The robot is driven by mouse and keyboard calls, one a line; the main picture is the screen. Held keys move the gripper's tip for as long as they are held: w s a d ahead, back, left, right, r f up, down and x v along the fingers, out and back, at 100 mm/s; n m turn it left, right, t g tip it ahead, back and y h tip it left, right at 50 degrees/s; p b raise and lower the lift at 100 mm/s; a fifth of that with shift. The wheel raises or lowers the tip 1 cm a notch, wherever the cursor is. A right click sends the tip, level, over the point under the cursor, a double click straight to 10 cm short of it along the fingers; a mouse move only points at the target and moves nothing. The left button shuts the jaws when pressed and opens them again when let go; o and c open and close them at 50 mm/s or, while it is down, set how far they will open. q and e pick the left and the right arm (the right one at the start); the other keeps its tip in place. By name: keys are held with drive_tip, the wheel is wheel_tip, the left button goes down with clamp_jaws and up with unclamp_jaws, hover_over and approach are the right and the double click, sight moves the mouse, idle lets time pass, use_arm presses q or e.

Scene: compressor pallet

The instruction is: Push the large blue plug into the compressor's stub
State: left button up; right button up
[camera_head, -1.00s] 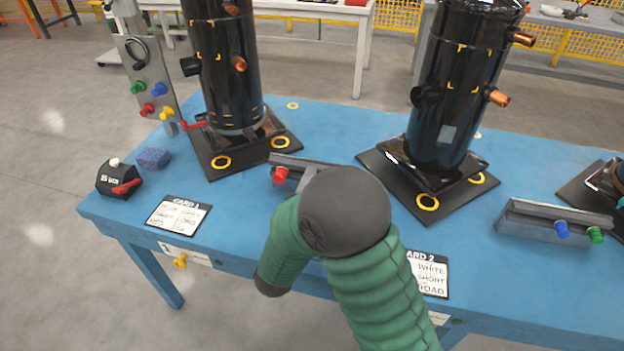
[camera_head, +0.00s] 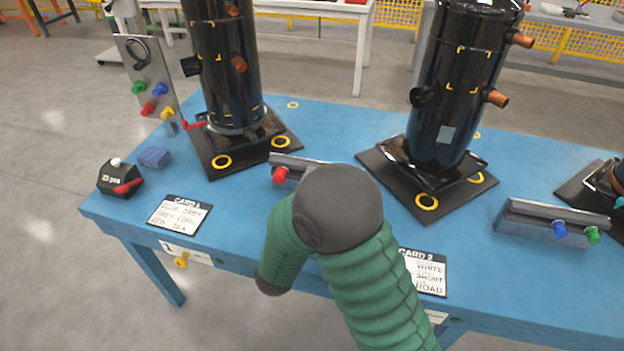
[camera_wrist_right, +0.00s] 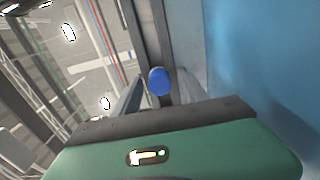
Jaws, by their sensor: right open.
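A blue plug (camera_wrist_right: 159,81) shows in the right wrist view, standing at a grey rail. My right gripper (camera_wrist_right: 161,92) is open, with its dark fingers on either side of the plug; I cannot tell whether they touch it. In the head view my right arm hides this gripper. Another blue plug (camera_head: 559,229) sits on the right rack, and one (camera_head: 159,89) is on the upright panel. My left gripper is out of view.
The left rack (camera_head: 300,162) holds a red plug (camera_head: 280,174) and is partly hidden by my arm. A green plug (camera_head: 592,235) is on the right rack (camera_head: 530,222). A black box (camera_head: 118,180), blue sponge (camera_head: 154,157) and card (camera_head: 180,217) lie at left on the blue table (camera_head: 330,125).

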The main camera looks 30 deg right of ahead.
drive_tip(key=shift+r+p, duration=0.1)
drive_tip(key=shift+p, duration=0.4)
clamp_jaws()
idle(0.4)
idle(0.8)
drive_tip(key=shift+a, duration=0.1)
drive_tip(key=shift+p+v, duration=1.15)
drive_tip(key=shift+v, duration=1.8)
